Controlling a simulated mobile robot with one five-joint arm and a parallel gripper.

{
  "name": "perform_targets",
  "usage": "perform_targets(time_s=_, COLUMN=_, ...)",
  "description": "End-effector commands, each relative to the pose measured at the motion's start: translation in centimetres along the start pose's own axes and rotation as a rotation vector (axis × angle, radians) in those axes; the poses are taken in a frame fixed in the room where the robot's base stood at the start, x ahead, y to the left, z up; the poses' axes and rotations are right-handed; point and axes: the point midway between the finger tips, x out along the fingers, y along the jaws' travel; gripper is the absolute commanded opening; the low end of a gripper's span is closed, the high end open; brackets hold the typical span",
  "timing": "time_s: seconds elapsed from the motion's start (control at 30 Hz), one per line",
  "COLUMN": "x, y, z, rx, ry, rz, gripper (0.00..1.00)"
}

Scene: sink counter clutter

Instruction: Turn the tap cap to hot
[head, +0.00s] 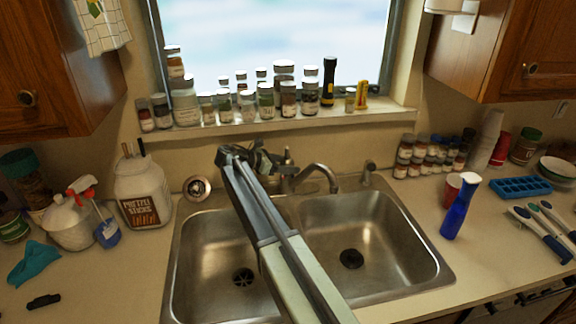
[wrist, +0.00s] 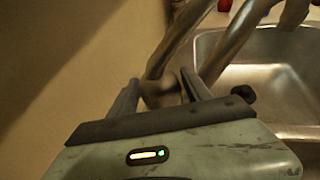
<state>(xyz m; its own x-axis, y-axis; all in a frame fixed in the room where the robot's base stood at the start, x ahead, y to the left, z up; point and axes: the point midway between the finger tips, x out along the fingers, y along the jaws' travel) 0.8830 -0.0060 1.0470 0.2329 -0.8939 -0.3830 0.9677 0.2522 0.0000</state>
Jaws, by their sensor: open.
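The metal tap (head: 318,172) stands behind the sink, with its curved spout over the right basin. Its upright middle part (head: 287,160) is partly hidden by my gripper (head: 258,160), which is beside it on the left. In the wrist view, my gripper (wrist: 161,87) is open, with one finger on each side of a rounded metal part of the tap (wrist: 160,94). Two metal tubes of the tap run up and right from there. I cannot tell whether the fingers touch the metal, or which way the cap is turned.
The double sink (head: 440,268) lies below my arm. Several jars (head: 265,98) line the windowsill behind the tap. A white jug (head: 142,190) stands left of the sink; a blue bottle (head: 459,212) stands right. A small fixture (head: 369,172) rises right of the spout.

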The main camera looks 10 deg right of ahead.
Motion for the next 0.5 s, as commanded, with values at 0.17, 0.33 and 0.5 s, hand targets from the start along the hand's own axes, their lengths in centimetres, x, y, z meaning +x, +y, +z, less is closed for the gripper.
perform_targets(time_s=0.17, x=-0.8, y=0.0, z=0.1, rx=0.000, ry=0.000, rz=0.001, gripper=0.57)
perform_targets(time_s=0.33, x=-3.6, y=0.1, z=0.3, rx=-0.002, ry=0.000, rz=0.002, gripper=0.57)
perform_targets(time_s=0.5, x=-6.9, y=0.1, z=0.3, rx=-0.001, ry=0.000, rz=0.001, gripper=0.57)
